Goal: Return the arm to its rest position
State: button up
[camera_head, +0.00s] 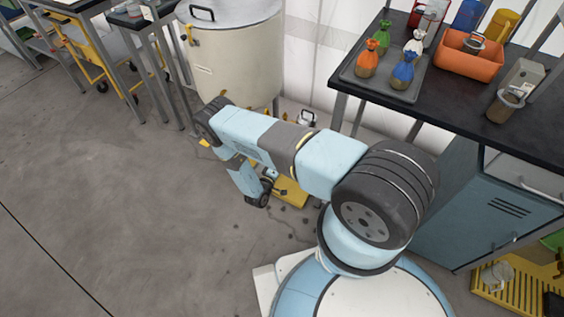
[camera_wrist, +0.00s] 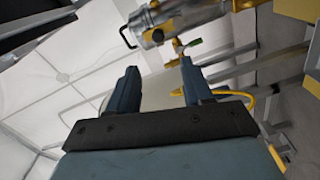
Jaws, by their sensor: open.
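My arm (camera_head: 265,140) reaches left from my base over the floor, bends at the elbow, and its forearm hangs down toward the wrist. In the head view the gripper's fingers cannot be made out. In the wrist view my gripper (camera_wrist: 160,75) shows two dark blue fingers spread apart. Nothing is held between them.
A large cream tank (camera_head: 236,65) stands behind the arm. A blue cabinet (camera_head: 490,205) stands below. Floor (camera_head: 110,190) at left is open.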

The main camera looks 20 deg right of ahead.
dwell(0.3)
jog(key=w+a+r+m+g+y, duration=0.1)
jog(key=w+a+r+m+y, duration=0.2)
jog(key=w+r, duration=0.7)
jog(key=w+a+r+m+g+y, duration=0.1)
jog(key=w+a+r+m+y, duration=0.3)
jog(key=w+r, duration=0.65)
notch_tip(320, 180, up, 30)
jog(key=s+a+n+g+y, duration=0.1)
jog(key=a+y, duration=0.2)
jog(key=y, duration=0.2)
jog(key=s+d+r+g+y, duration=0.1)
jog(key=s+d+r, duration=0.1)
jog(key=s+r, duration=0.8)
jog(key=s+d+r+g+y, duration=0.1)
jog(key=s+d+r+y, duration=0.15)
jog(key=s+r, duration=0.7)
jog(key=s+d+r+h, duration=0.1)
jog(key=s+d+r, duration=0.1)
jog(key=s, duration=0.7)
jog(key=s+d+r+g, duration=0.1)
jog(key=s+d+r, duration=0.2)
jog(key=s, duration=0.7)
jog(key=s+d+r+g+h, duration=0.1)
jog(key=s+d+r, duration=0.1)
jog(key=s, duration=0.8)
jog(key=shift+d+r+h, duration=0.15)
jog(key=shift+d+h, duration=0.2)
jog(key=shift+d, duration=0.45)
